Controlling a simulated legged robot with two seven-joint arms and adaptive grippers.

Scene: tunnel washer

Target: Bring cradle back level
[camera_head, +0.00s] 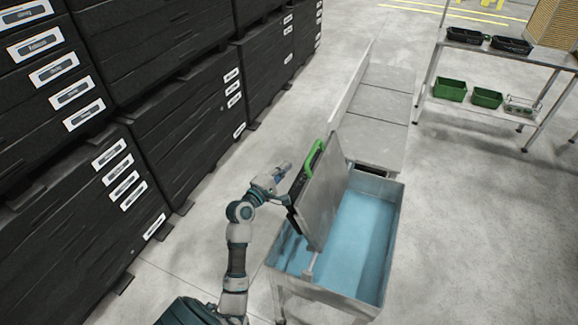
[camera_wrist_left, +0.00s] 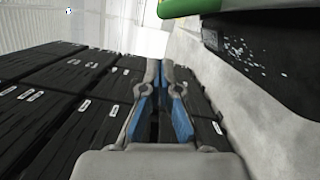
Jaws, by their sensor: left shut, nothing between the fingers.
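The cradle (camera_head: 325,200) is a grey metal plate. It stands steeply tilted over a metal tank (camera_head: 394,230) of blue water. A crate with a green rim (camera_head: 308,170) and dark body lies against the cradle's left side. My left gripper (camera_head: 284,168) is just left of the crate's upper end. In the left wrist view its blue-padded fingers (camera_wrist_left: 160,68) are closed together with nothing between them. The green rim (camera_wrist_left: 215,6) and a black part (camera_wrist_left: 265,50) show at the top right there, apart from the fingers. My right gripper is not in view.
Stacked black labelled crates (camera_head: 190,115) form a wall on the left. A metal bench (camera_head: 375,122) continues behind the tank. A shelf rack (camera_head: 490,110) with green and black bins stands at the upper right. The floor right of the tank is clear.

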